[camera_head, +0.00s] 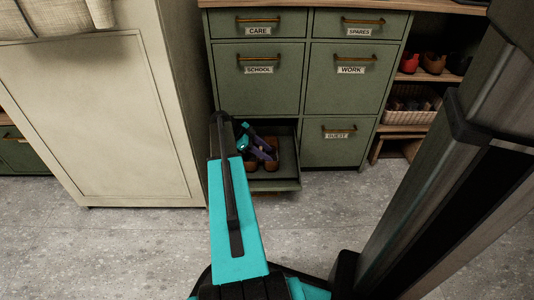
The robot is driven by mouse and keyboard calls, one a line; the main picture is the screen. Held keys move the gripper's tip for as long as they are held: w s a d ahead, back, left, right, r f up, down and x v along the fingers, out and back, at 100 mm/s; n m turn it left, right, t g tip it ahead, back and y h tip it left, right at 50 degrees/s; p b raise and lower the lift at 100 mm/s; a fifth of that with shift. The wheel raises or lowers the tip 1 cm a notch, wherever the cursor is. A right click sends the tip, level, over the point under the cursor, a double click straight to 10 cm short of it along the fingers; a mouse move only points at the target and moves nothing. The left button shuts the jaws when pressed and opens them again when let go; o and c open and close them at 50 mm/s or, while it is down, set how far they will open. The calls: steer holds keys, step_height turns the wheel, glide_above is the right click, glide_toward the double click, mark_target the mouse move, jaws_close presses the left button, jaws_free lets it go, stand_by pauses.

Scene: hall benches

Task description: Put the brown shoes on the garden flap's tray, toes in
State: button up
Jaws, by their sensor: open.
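A pair of brown shoes (271,162) sits on the tray (284,184) of the lowered flap at the bottom left of the green cabinet, below the drawer labelled SCHOOL. My arm and gripper cover part of the shoes, so I cannot tell for sure which way the toes point. The open flap's own label does not show. My gripper (262,149) is open, right over the shoes within the tray area. At this size I cannot tell whether its fingers touch them.
The closed GUEST flap (338,142) is right of the open one. A cream cabinet (110,120) stands close on the left. On the right, a shelf holds a red shoe (409,63), a brown shoe (434,64) and a wicker basket (405,117). The grey floor in front is clear.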

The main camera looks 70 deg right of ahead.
steer(key=shift+p+v, duration=1.25)
steer(key=shift+v, duration=2.15)
steer(key=shift+r, duration=0.1)
